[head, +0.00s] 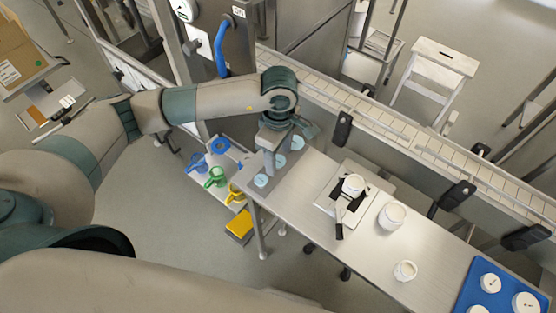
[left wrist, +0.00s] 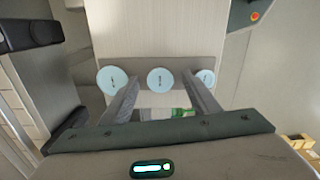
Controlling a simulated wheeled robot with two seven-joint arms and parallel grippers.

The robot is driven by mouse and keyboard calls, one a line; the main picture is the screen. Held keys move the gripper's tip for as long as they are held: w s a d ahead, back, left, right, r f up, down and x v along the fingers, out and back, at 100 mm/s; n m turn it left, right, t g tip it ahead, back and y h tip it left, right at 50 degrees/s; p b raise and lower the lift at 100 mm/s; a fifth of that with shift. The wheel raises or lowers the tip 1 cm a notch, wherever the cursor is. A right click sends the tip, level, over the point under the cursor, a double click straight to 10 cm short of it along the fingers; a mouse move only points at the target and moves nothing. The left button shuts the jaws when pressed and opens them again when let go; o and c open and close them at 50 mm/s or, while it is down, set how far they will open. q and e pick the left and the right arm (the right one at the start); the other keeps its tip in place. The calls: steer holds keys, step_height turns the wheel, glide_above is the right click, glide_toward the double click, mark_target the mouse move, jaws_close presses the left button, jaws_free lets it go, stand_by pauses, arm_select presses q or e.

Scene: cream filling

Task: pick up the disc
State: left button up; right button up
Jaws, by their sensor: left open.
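Three light blue discs lie in a row on a grey strip at the left end of the metal table. In the head view they are the near disc (head: 261,181), the middle disc (head: 280,160) and the far disc (head: 297,143). The left wrist view shows a left disc (left wrist: 112,80), a middle disc (left wrist: 160,80) and a right disc (left wrist: 205,78). My left gripper (head: 269,163) is over this row, pointing down. In the left wrist view its open fingers (left wrist: 161,79) appear on either side of the middle disc, with nothing held. Contact cannot be told. My right gripper is out of view.
A white board (head: 326,207) with a white cup (head: 353,185) and dark tools lies mid-table. White tubs (head: 391,215) (head: 405,271) stand to its right. A blue tray (head: 466,293) holds white containers. A conveyor (head: 400,140) runs behind. Coloured jugs (head: 216,177) stand at left.

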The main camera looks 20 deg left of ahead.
mark_target(282, 162)
arm_select(q)
steer(key=c, duration=1.1)
steer(key=shift+c, duration=0.2)
steer(key=shift+r, duration=0.1)
steer(key=shift+r+p, duration=0.35)
steer(key=shift+p, duration=0.45)
steer(key=r+b, duration=0.1)
steer(key=r, duration=0.1)
steer(key=r+b, duration=0.1)
steer(key=b, duration=0.1)
steer(key=shift+d+r, duration=0.4)
steer(key=s+d+r+b, duration=0.4)
steer(key=d+r, duration=0.3)
steer(key=d, duration=0.3)
steer(key=shift+a+f, duration=0.1)
